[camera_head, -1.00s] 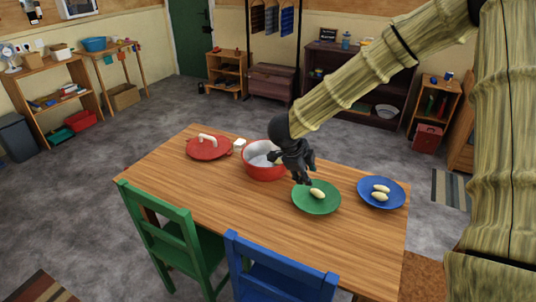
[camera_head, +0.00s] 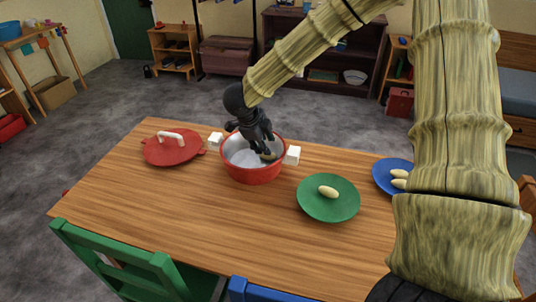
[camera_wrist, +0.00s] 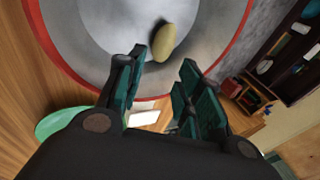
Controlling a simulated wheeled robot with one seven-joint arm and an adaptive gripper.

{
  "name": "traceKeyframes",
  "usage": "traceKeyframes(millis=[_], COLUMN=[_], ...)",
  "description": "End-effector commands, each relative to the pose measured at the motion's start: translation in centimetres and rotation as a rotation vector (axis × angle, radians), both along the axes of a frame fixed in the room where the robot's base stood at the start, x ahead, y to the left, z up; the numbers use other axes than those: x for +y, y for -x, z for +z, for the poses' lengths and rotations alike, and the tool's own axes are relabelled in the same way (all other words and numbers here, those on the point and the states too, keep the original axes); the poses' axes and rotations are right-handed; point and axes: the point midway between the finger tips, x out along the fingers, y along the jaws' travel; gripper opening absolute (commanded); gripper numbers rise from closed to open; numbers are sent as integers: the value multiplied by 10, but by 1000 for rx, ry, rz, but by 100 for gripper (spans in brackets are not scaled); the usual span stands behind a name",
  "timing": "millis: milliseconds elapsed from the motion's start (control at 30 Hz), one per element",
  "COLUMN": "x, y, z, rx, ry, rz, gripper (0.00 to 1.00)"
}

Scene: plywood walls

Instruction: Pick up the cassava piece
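A pale yellow cassava piece (camera_wrist: 163,42) lies on the grey inside of the red pot (camera_head: 252,174); it also shows in the head view (camera_head: 268,156). My gripper (camera_head: 263,150) reaches down into the pot from above. In the wrist view my gripper (camera_wrist: 163,62) has its fingers apart, and the piece lies just beyond the fingertips, close to the left one. I cannot tell whether they touch. Another cassava piece (camera_head: 328,192) lies on the green plate (camera_head: 316,208). Two more pieces (camera_head: 399,179) lie on the blue plate (camera_head: 385,166), partly hidden by my arm.
The red lid (camera_head: 165,154) with a white handle lies left of the pot. White blocks, seemingly pot handles (camera_head: 292,156), flank the pot. The wooden table (camera_head: 160,210) is clear at the front left. A green chair (camera_head: 120,260) and a blue chair (camera_head: 260,291) stand at its front.

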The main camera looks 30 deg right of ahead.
Motion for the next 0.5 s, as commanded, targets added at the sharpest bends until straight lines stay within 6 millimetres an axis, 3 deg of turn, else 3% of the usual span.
traceKeyframes(millis=[100, 500], x=[-5, -17], y=[-8, -15], z=[-18, -45], rx=[6, 9], ry=[1, 2], rz=[2, 0], gripper=[36, 36])
